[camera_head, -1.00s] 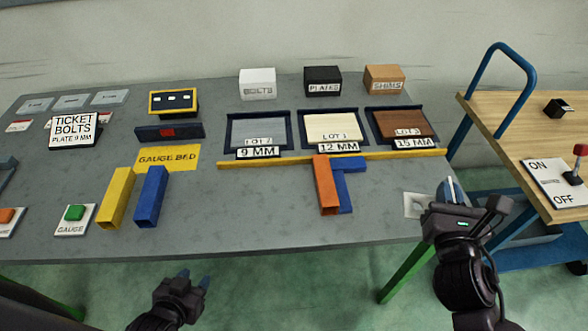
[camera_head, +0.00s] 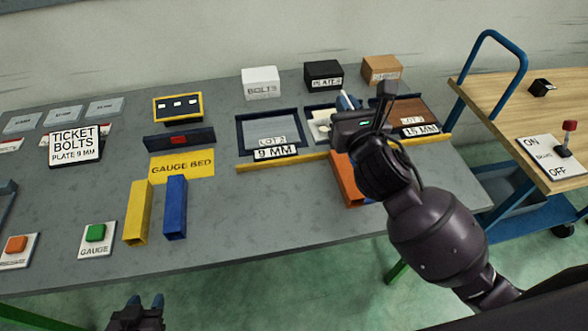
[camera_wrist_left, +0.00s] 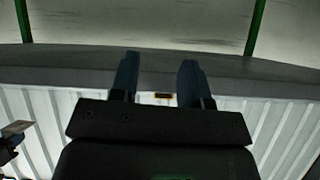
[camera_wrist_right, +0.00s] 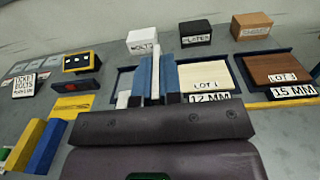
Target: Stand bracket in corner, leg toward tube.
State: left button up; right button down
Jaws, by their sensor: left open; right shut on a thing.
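My right gripper (camera_head: 345,103) is shut on a pale bracket; a thin strip of the bracket (camera_wrist_right: 156,72) shows between the blue fingers in the right wrist view. Another pale piece (camera_wrist_right: 122,98) shows beside the left finger, perhaps its leg. The gripper is above the area of the middle tray in the head view. The orange tube (camera_head: 350,182) lies below it, partly hidden by my arm. The blue tube beside it, and the corner there, are mostly hidden. My left gripper (camera_head: 146,302) is open and empty off the table's front edge; its fingers are apart in the left wrist view (camera_wrist_left: 158,82).
A yellow strip (camera_head: 285,162) runs in front of the lot trays. A yellow tube (camera_head: 137,212) and a blue tube (camera_head: 175,207) lie at the left. Boxes stand behind the trays. A cart (camera_head: 500,105) with a switch is at the right.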

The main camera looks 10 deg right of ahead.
jog(key=w+r+p, duration=0.1)
jog(key=w+r, duration=0.3)
jog(key=f+b, duration=0.2)
jog(key=f, duration=0.5)
jog(key=f+b, duration=0.2)
jog(key=f, duration=0.4)
jog(key=f+b, duration=0.2)
jog(key=f, duration=0.5)
jog(key=shift+w+a+f+b, duration=0.25)
jog(key=shift+a+f+b, duration=0.05)
jog(key=shift+f, duration=0.25)
jog(key=shift+r, duration=0.15)
pick_arm(q)
jog(key=shift+g, duration=0.3)
jog(key=shift+s+d+f, duration=0.1)
jog(key=shift+d+f, duration=0.05)
jog(key=shift+f, duration=0.7)
jog(key=shift+w+d+f, duration=0.1)
jog(key=shift+d+f, duration=0.1)
jog(key=shift+f, duration=0.7)
jog(key=shift+s+d+f, duration=0.1)
jog(key=shift+d+f, duration=0.05)
jog(key=shift+f, duration=0.7)
pick_arm(e)
jog(key=shift+f, duration=0.5)
pick_arm(q)
jog(key=shift+b, duration=0.35)
pick_arm(e)
jog(key=shift+f, duration=0.15)
